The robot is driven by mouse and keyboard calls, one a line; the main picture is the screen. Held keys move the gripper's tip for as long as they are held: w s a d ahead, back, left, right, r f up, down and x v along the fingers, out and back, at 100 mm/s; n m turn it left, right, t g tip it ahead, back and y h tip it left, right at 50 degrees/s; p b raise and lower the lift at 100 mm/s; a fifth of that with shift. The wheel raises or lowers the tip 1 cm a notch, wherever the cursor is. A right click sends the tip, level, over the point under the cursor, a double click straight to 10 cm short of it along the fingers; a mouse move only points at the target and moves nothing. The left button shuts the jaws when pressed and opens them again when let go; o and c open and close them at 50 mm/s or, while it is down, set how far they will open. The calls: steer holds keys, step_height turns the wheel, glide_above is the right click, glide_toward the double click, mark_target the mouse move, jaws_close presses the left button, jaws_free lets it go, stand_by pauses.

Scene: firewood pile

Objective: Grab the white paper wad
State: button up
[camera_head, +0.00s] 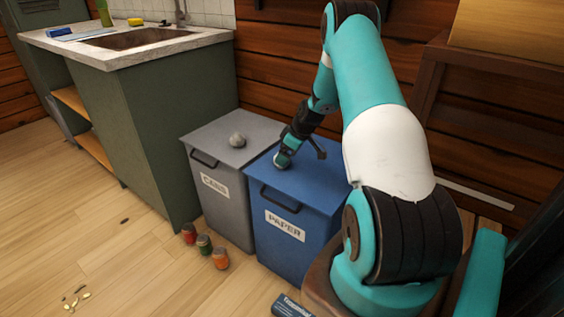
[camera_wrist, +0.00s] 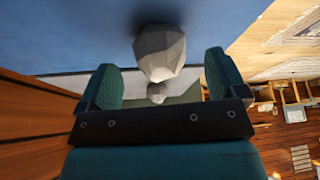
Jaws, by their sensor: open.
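A pale, faceted paper wad (camera_wrist: 160,50) rests on the blue lid of the paper bin, large in the wrist view. In the head view it shows as a small pale lump (camera_head: 281,161) at my gripper's end. My gripper (camera_wrist: 161,66) is open, with one teal finger on each side of the wad in the wrist view. Neither finger visibly touches it. My gripper (camera_head: 288,152) is low over the blue lid in the head view, partly hiding the wad.
The blue PAPER bin (camera_head: 310,194) stands beside the grey CANS bin (camera_head: 201,137), which has a grey lump (camera_head: 237,140) on its lid. Several cans (camera_head: 204,244) stand on the floor in front. A sink counter (camera_head: 170,52) is at left, and a wooden wall (camera_head: 262,75) is behind.

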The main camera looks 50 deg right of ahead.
steer(key=x, duration=0.3)
steer(key=shift+w+f, duration=0.2)
steer(key=shift+f, duration=0.05)
steer(key=shift+c, duration=0.3)
steer(key=c, duration=0.9)
steer(key=shift+c, duration=0.2)
steer(key=shift+r, duration=0.1)
